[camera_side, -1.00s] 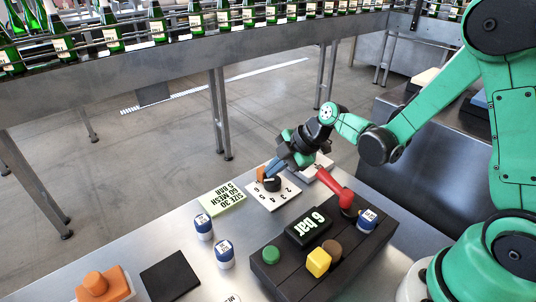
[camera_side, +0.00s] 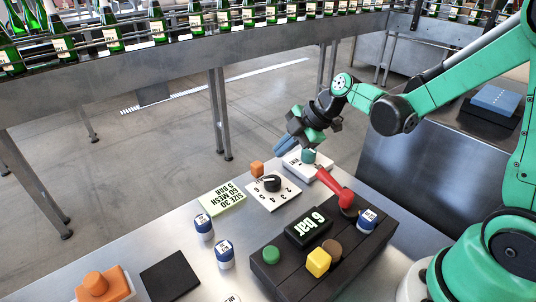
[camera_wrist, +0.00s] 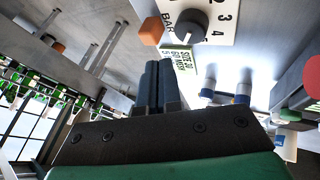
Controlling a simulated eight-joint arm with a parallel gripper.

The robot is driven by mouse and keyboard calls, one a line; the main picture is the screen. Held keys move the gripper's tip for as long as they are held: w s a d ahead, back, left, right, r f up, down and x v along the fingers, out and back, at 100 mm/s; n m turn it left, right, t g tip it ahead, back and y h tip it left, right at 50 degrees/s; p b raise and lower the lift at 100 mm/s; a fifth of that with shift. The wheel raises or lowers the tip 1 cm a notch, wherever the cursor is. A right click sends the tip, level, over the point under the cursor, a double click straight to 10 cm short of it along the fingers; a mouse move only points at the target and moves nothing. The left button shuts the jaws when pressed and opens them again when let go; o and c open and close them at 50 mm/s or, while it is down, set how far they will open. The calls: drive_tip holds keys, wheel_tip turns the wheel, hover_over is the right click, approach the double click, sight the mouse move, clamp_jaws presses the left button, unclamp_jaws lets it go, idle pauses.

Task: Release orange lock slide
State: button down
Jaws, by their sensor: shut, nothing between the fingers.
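The orange lock slide (camera_side: 257,169) is a small orange block at the back left edge of the white numbered dial plate (camera_side: 285,196), beside the black dial knob (camera_side: 271,183). In the wrist view, the orange block (camera_wrist: 151,30) sits next to the black knob (camera_wrist: 191,27), by the letters BAR. My gripper (camera_side: 285,149) is above and behind the plate, apart from the block. Its fingers (camera_wrist: 158,85) are together and empty in the wrist view.
A white plate with a teal knob (camera_side: 308,156) stands close to my gripper. A red lever (camera_side: 335,188) is on the dark console with a 6 bar display (camera_side: 308,228). A pale green note card (camera_side: 221,198) lies left of the dial plate. Bottles line the conveyor behind.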

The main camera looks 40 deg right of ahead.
drive_tip(key=shift+v, duration=2.2)
drive_tip(key=s+a+r+m+t+h, duration=0.1)
drive_tip(key=s+m+h, duration=0.3)
drive_tip(key=m, duration=1.2)
drive_tip(key=s+r, duration=0.1)
drive_tip(key=s, duration=0.3)
drive_tip(key=shift+s+a+m+h, duration=0.25)
drive_tip(key=shift+a+m+h, duration=0.05)
drive_tip(key=shift+a+m, duration=0.1)
